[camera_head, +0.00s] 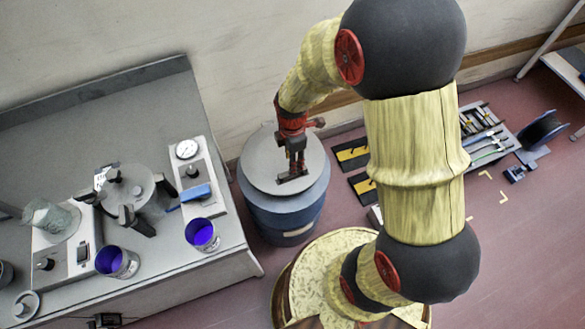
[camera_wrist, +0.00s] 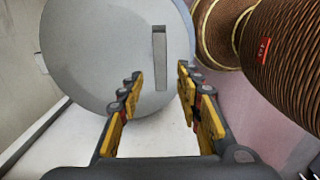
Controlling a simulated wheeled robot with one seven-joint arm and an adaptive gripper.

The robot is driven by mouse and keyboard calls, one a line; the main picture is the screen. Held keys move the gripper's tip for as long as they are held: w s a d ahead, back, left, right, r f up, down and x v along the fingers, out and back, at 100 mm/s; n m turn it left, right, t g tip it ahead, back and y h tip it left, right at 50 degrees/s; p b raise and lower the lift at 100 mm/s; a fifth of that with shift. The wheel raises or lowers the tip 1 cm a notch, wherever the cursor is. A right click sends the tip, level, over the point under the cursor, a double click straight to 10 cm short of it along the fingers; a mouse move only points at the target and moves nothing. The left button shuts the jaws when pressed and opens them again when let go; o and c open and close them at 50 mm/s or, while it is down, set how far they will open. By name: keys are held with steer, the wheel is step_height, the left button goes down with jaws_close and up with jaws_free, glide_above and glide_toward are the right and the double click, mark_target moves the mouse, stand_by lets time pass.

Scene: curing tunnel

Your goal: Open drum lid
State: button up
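The drum (camera_head: 287,217) is a blue-grey cylinder standing on the floor in the middle of the head view. Its round grey lid (camera_head: 262,167) sits on top and looks flat. It also fills the upper part of the wrist view (camera_wrist: 90,55). A narrow upright bar, the lid handle (camera_wrist: 160,62), shows near the lid's right side there. My gripper (camera_head: 293,170) is over the lid, pointing down at the handle. In the wrist view its fingers (camera_wrist: 158,76) are apart, one on each side of the handle's lower end. No contact is visible; the remaining height is unclear.
A grey bench (camera_head: 130,110) with a pressure pot (camera_head: 130,185), a gauge box (camera_head: 190,150) and two cups with purple contents (camera_head: 117,262) stands left of the drum. Black-and-yellow plates (camera_head: 352,152) and a tool tray (camera_head: 485,128) lie on the floor to the right. A wall is behind.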

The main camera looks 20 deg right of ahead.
step_height(320, 180, down, 6)
steer(key=shift+b, duration=0.95)
steer(key=shift+c, duration=1.3)
jaws_close()
